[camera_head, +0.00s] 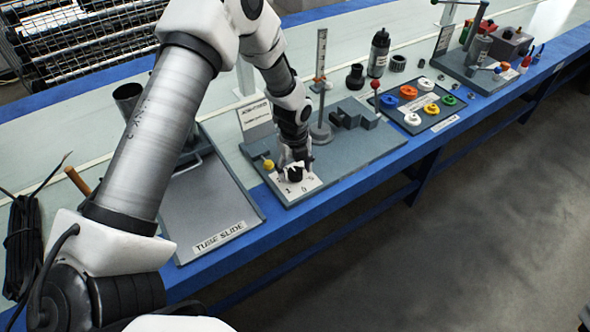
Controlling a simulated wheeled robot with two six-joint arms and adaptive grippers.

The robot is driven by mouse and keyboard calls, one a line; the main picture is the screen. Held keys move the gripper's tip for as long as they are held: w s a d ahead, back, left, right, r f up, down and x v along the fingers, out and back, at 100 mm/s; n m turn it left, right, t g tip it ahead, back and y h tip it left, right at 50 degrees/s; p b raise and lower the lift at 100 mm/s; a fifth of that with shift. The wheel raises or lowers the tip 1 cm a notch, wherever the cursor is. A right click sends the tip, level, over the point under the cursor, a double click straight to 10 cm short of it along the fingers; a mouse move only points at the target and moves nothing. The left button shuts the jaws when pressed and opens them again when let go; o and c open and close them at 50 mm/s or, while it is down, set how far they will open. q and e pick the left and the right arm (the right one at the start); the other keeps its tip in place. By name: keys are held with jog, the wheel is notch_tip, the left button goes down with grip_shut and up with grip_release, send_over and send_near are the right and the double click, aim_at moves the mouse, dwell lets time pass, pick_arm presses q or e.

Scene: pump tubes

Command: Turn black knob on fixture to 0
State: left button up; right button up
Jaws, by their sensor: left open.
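The fixture (357,154) is a grey plate on the bench with a small white dial card (312,184) at its front left corner. The card bears printed numbers, with a 0 at its front edge. The black knob (295,174) sits on the card, partly hidden by my gripper. My left gripper (294,166) points down over the knob from above, its fingers open around or just beside it. Whether the fingers touch the knob is too small to tell. The knob's pointer direction cannot be made out. My right gripper is not in view.
A yellow knob (268,164) stands close left of the dial card. An upright ruler post (320,85) and a red-tipped lever (375,86) rise behind. The tube slide tray (205,210) lies left. A tray of coloured rings (440,118) lies right.

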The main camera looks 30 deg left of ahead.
pick_arm(q)
jog(key=c, duration=1.1)
jog(key=shift+c, duration=0.2)
jog(key=shift+n, duration=0.3)
